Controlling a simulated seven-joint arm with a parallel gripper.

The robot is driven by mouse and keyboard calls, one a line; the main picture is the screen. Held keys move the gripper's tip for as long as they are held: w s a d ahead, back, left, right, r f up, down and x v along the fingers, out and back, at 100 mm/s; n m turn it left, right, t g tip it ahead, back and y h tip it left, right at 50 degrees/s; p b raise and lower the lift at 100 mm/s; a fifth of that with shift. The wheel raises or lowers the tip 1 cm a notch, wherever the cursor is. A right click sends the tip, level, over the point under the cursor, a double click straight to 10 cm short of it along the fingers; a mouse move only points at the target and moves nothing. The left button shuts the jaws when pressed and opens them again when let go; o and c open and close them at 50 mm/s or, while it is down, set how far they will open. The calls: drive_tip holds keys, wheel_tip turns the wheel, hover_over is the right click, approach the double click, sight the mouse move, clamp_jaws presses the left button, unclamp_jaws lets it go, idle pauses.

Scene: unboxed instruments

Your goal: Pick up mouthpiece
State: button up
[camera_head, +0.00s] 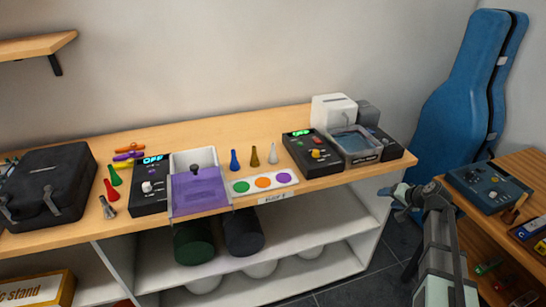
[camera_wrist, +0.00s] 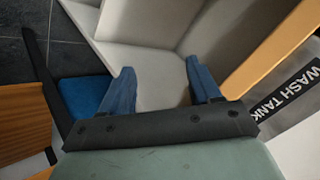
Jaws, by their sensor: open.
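Several small cone-shaped mouthpieces show in the head view. A blue one (camera_head: 234,160), a gold one (camera_head: 254,157) and a silver one (camera_head: 273,155) stand upright in a row behind a card with coloured dots. A green one (camera_head: 114,176), a red one (camera_head: 111,190) and a grey one (camera_head: 106,207) lie at the left near the black case. My gripper (camera_head: 400,192) is off the counter's right end, far from all of them. In the wrist view my gripper (camera_wrist: 159,68) has its blue fingers apart with nothing between them. No mouthpiece shows there.
The dotted card (camera_head: 264,185) lies at the counter's front edge. A purple-fronted bin (camera_head: 200,191), black device boxes (camera_head: 150,187) (camera_head: 312,153) and a clear wash tank (camera_head: 356,146) crowd the counter. A blue instrument case (camera_head: 455,90) stands behind my gripper. A wooden shelf (camera_head: 530,165) is at right.

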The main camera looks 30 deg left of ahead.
drive_tip(key=w+a+r+n+t+y, duration=0.1)
drive_tip(key=w+r, duration=0.5)
drive_tip(key=r, duration=0.3)
drive_tip(key=w+a+r+t+y, duration=0.1)
drive_tip(key=w+r+t+y, duration=0.1)
drive_tip(key=w+r, duration=0.6)
drive_tip(key=s+a+r+n+g+h, duration=0.1)
drive_tip(key=s+a+r+n+g, duration=0.15)
drive_tip(key=a, duration=0.65)
drive_tip(key=s+a+r+n+g+h, duration=0.1)
drive_tip(key=s+a+r+g, duration=0.15)
drive_tip(key=a, duration=0.65)
drive_tip(key=s+a+r+n+g+h, duration=0.1)
drive_tip(key=s+a+r+g, duration=0.2)
drive_tip(key=a, duration=0.6)
drive_tip(key=n+g+h, duration=0.1)
drive_tip(key=h, duration=0.6)
hover_over(273, 152)
drive_tip(key=f, duration=0.8)
drive_tip(key=shift+w+d+f, duration=0.25)
drive_tip(key=shift+w+d, duration=0.1)
drive_tip(key=shift+a+f, duration=0.15)
drive_tip(key=shift+f, duration=0.75)
drive_tip(key=shift+a+f, duration=0.2)
drive_tip(key=shift+f, duration=0.7)
drive_tip(key=shift+a+f, duration=0.15)
drive_tip(key=shift+f, duration=0.75)
